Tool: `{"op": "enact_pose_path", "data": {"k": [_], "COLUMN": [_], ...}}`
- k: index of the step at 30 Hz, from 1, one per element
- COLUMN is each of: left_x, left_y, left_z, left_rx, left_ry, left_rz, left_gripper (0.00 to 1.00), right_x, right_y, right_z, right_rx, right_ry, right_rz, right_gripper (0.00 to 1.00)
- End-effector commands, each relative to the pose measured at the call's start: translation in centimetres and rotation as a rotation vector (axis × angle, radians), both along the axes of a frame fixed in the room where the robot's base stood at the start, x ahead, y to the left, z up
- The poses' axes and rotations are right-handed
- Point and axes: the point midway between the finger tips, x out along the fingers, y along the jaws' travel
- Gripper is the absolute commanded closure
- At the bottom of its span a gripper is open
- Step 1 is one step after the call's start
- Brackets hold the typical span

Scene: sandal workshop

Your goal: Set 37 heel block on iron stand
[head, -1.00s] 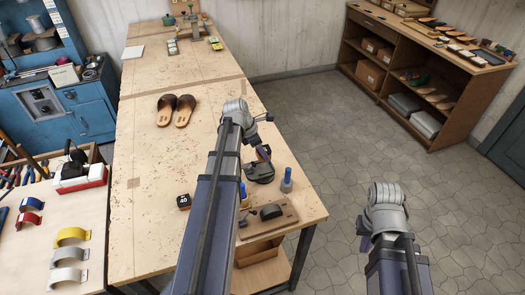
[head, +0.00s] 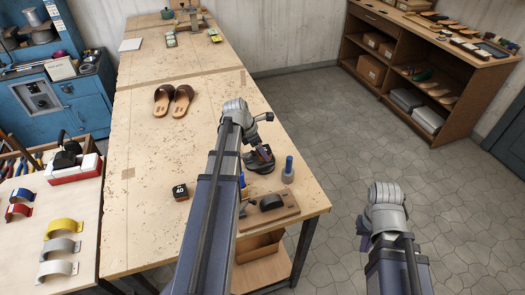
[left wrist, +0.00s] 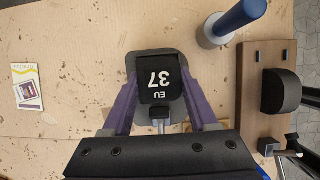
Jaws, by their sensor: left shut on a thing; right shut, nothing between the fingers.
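The 37 heel block (left wrist: 160,82) is a black block marked EU 37. It sits between the purple fingers of my left gripper (left wrist: 158,92), which is shut on it. In the left wrist view it lies over the dark grey rounded plate of the iron stand (left wrist: 139,62); I cannot tell if it touches. In the head view the stand (head: 260,168) is near the table's right edge, with my left gripper (head: 264,153) right above it. My right gripper (head: 362,242) is mostly hidden by its arm, shut and empty, off the table's right side.
A blue-handled tool (head: 288,168) stands close right of the stand. A wooden board (head: 281,214) with a black rounded piece lies in front. A dark block marked 40 (head: 180,192) lies to the left. Brown sandals (head: 173,100) lie farther back; the table's middle is clear.

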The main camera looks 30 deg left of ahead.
Motion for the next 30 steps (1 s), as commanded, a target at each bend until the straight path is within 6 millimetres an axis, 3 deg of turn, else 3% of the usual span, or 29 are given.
{"op": "enact_pose_path", "data": {"k": [16,17,25,30], "left_x": [0.0,0.0,0.0,0.01], "left_y": [0.0,0.0,-0.01,0.0], "left_z": [-0.5,-0.42,-0.41,-0.41], "left_rx": [0.0,0.0,0.0,0.0], "left_ry": [0.0,0.0,0.0,0.0], "left_rz": [0.0,0.0,0.0,0.0], "left_gripper": [0.96,0.38,0.07,0.06], "right_x": [0.0,0.0,0.0,0.0], "right_y": [0.0,0.0,0.0,0.0], "right_z": [-0.49,-0.42,-0.41,-0.41], "right_rx": [0.0,0.0,0.0,0.0], "right_ry": [0.0,0.0,0.0,0.0], "right_rz": [0.0,0.0,0.0,0.0], "right_gripper": [1.0,1.0,1.0,1.0]}}
